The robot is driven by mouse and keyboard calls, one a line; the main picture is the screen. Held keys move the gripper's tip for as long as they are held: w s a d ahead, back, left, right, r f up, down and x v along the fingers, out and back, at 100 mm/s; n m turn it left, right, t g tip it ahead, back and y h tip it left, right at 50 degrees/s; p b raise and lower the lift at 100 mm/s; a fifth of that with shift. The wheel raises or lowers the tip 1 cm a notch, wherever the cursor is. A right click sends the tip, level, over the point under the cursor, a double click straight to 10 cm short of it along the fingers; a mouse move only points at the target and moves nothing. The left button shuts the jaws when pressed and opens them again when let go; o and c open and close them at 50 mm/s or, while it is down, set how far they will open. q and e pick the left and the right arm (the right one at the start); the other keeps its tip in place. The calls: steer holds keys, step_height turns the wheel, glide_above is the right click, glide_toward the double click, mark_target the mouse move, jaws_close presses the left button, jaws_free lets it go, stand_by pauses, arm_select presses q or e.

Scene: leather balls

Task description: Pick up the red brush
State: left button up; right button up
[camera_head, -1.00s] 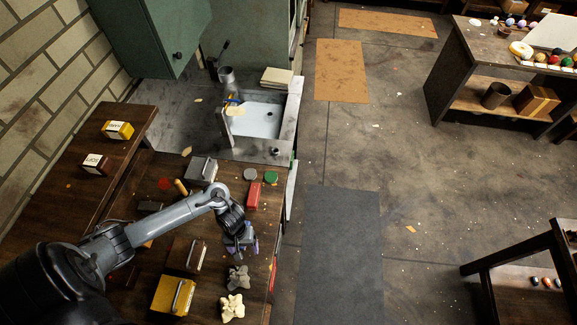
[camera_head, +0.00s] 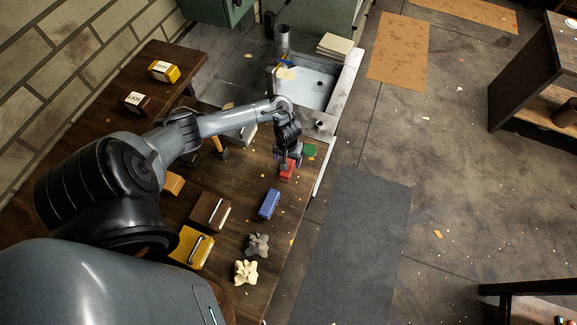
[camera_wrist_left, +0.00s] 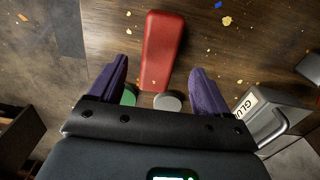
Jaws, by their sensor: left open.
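The red brush (camera_head: 288,170) lies on the wooden workbench near its right edge, partly covered by my left gripper in the head view. In the left wrist view the red brush (camera_wrist_left: 161,50) shows as a long red block, its near end between the two purple fingertips. My left gripper (camera_head: 286,161) is over the brush. Its fingers (camera_wrist_left: 155,85) are spread, one on each side of the brush, with gaps and nothing held. I cannot tell how high above the bench they are. My right gripper is not in view.
A green round tin (camera_head: 309,150) and a grey disc (camera_wrist_left: 167,102) lie close to the brush. A blue block (camera_head: 269,204) lies nearer on the bench. A grey glue box (camera_wrist_left: 270,118) stands at the side. A sink (camera_head: 312,88) is beyond.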

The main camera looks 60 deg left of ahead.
arm_select(q)
steer(key=shift+w+f+b, duration=0.1)
steer(key=shift+f+b, duration=0.45)
steer(key=shift+f, duration=2.05)
steer(key=c, duration=1.1)
steer(key=shift+r, duration=0.1)
steer(key=shift+r, duration=0.7)
step_height(320, 180, up, 3)
steer(key=shift+f+p, duration=0.15)
steer(key=shift+p, duration=0.45)
steer(key=w+d+r+p, duration=0.2)
steer(key=w+d+r, duration=0.4)
steer(key=d, duration=0.3)
steer(key=shift+w+d+r, duration=0.25)
steer(key=shift+w+r, duration=0.15)
steer(key=shift+w, duration=0.05)
